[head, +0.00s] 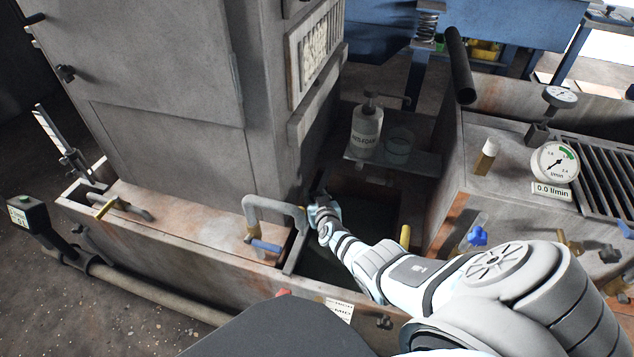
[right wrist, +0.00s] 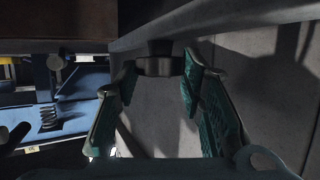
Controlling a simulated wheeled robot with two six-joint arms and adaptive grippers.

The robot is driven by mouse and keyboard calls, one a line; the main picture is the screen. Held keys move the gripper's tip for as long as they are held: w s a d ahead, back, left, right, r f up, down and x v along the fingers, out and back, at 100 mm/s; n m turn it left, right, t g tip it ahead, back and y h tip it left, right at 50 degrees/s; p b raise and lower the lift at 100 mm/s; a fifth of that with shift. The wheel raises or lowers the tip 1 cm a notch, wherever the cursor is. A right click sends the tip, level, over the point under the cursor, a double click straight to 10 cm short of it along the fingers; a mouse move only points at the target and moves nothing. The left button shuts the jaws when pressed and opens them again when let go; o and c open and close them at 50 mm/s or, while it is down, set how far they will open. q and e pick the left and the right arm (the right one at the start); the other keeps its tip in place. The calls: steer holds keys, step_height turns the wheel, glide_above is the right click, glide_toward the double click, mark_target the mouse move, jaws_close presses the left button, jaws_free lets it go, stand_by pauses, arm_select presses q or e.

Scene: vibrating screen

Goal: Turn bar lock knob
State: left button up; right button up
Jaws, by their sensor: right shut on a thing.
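My right gripper (head: 322,200) reaches in from the right, low beside the lower right edge of the large grey cabinet (head: 170,70) in the head view. In the right wrist view my right gripper (right wrist: 160,72) has its two green-padded fingers on either side of a short dark round knob (right wrist: 160,64) under a grey bar (right wrist: 225,22). It is shut on that knob. In the head view the knob is hidden by the gripper and shade, and its turn angle cannot be told. My left gripper is not in view.
A bent grey pipe (head: 270,205) with a blue-handled valve (head: 264,246) stands just left of my right gripper. An anti-foam bottle (head: 366,130) and a clear cup (head: 399,146) sit on a shelf behind it. A dial gauge (head: 554,162) stands at the right.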

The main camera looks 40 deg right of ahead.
steer(key=shift+a, duration=0.1)
stand_by(0.3)
steer(key=o, duration=1.1)
steer(key=shift+s+a+r, duration=0.1)
steer(key=shift+s, duration=0.25)
steer(key=s+a, duration=0.5)
steer(key=s, duration=0.6)
steer(key=shift+a, duration=0.35)
steer(key=shift+r, duration=0.1)
